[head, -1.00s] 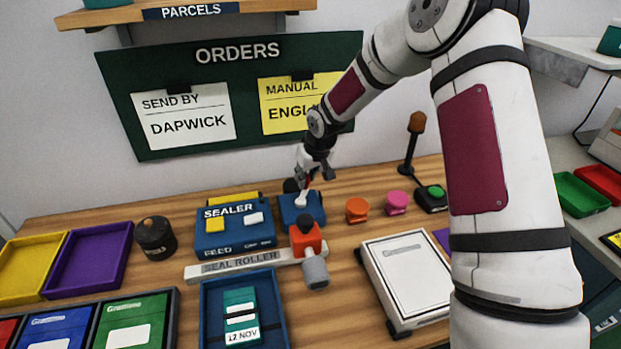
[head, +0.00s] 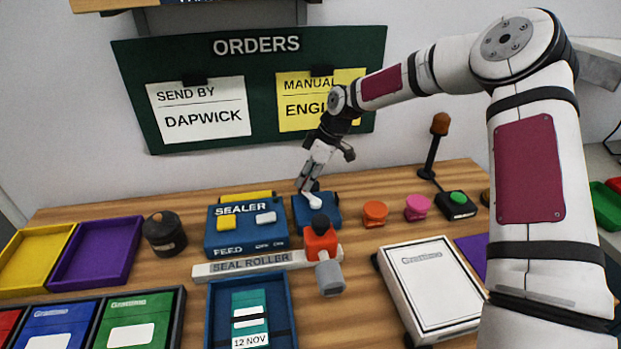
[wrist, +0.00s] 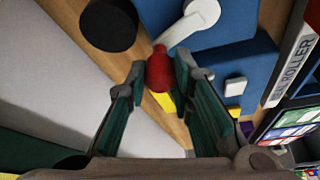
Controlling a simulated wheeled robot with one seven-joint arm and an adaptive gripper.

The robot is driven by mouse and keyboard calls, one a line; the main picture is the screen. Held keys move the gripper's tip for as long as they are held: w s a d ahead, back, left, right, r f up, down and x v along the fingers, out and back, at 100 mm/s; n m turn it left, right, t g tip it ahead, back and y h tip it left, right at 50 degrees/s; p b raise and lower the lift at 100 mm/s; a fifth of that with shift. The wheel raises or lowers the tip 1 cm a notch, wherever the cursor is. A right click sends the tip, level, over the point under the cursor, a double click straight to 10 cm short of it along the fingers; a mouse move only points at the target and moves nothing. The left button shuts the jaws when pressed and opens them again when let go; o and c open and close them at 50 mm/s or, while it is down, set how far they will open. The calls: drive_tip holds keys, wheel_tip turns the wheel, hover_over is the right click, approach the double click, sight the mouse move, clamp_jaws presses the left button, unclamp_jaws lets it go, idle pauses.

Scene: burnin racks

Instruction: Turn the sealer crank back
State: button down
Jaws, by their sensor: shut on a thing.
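The sealer (head: 246,232) is a blue box with yellow and white buttons. Just right of it stands a smaller blue crank box (head: 330,212) with a white crank (head: 314,200) on top. In the wrist view the white crank arm (wrist: 192,22) ends in a red knob (wrist: 159,74). My gripper (wrist: 160,75) is shut on this red knob, one finger on each side. In the head view my gripper (head: 305,186) is tilted over the back left of the crank box, and it hides the knob.
A seal roller bar (head: 255,264) with a red and grey piece (head: 322,243) lies in front. Orange (head: 375,213) and pink (head: 417,207) pucks stand to the right. A black cylinder (wrist: 108,25) stands close to the crank. The orders board (head: 250,85) hangs behind.

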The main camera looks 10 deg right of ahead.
drive_tip(key=n, duration=0.1)
drive_tip(key=a+n+g+b, duration=0.1)
drive_tip(key=n, duration=0.1)
drive_tip(key=shift+s+a+f+n+g+b, duration=0.1)
drive_tip(key=shift+s+a+n+g+b, duration=0.2)
drive_tip(key=shift+n+b, duration=0.1)
drive_tip(key=n, duration=0.1)
drive_tip(key=s+n+g+b, duration=0.1)
drive_tip(key=shift+a+n, duration=0.35)
drive_tip(key=shift+n, duration=0.05)
drive_tip(key=n+b, duration=0.1)
drive_tip(key=s+n+g, duration=0.1)
drive_tip(key=n, duration=0.1)
drive_tip(key=shift+s+a+b, duration=0.1)
drive_tip(key=shift+a+b, duration=0.25)
drive_tip(key=shift+b, duration=0.05)
drive_tip(key=shift+s+a+n+g+h+b, duration=0.1)
drive_tip(key=shift+s+n+g+h+b, duration=0.2)
drive_tip(key=shift+n, duration=0.5)
drive_tip(key=shift+s+n+g+h+b, duration=0.15)
drive_tip(key=shift+s+n+g+h, duration=0.2)
drive_tip(key=shift+n, duration=0.45)
drive_tip(key=shift+s, duration=0.1)
drive_tip(key=c, duration=1.4)
unclamp_jaws()
drive_tip(key=shift+o, duration=0.2)
